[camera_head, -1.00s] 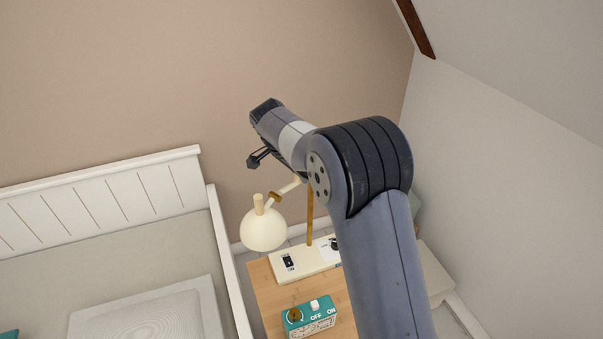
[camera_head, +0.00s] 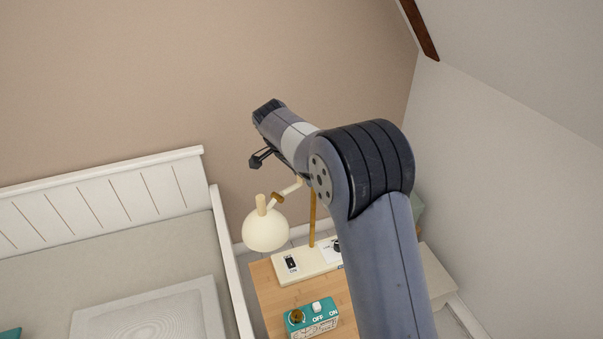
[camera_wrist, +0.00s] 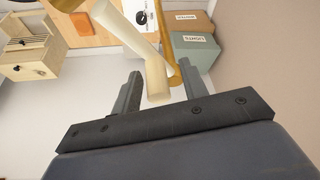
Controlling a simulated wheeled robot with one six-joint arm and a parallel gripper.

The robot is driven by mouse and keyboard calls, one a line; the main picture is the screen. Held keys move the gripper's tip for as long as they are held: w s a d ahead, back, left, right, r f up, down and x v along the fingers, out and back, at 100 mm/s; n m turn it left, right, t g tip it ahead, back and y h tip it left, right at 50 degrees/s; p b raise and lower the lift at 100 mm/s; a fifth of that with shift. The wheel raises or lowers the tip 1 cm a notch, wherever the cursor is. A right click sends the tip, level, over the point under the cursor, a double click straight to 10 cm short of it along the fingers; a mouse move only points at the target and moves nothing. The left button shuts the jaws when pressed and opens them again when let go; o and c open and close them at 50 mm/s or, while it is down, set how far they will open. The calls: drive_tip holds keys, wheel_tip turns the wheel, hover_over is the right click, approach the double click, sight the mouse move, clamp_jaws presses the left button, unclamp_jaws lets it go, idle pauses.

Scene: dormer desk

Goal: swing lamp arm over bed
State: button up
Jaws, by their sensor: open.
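The desk lamp has a cream round shade (camera_head: 265,231) beside the bed's right edge in the head view. A short cream lamp arm (camera_head: 291,187) joins it to a wooden post (camera_head: 312,220). In the wrist view, the cream lamp arm (camera_wrist: 128,37) and a pale cylindrical end piece (camera_wrist: 157,84) show between the two fingers. My gripper (camera_wrist: 160,70) is open, one finger on each side; I cannot tell whether either touches the lamp. In the head view my arm hides part of the lamp. The bed (camera_head: 120,252) is at the left.
A sloped wall (camera_head: 500,150) closes the right side.

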drive_tip(key=shift+r, duration=0.1)
drive_tip(key=v, duration=1)
drive_tip(key=shift+s+a+r+b, duration=0.15)
drive_tip(key=shift+r+b, duration=0.1)
drive_tip(key=shift+b, duration=0.15)
drive_tip(key=x, duration=1)
drive_tip(key=shift+f+p, duration=0.25)
drive_tip(key=shift+p, duration=0.15)
drive_tip(key=shift+d+f, duration=0.15)
drive_tip(key=shift+d, duration=0.1)
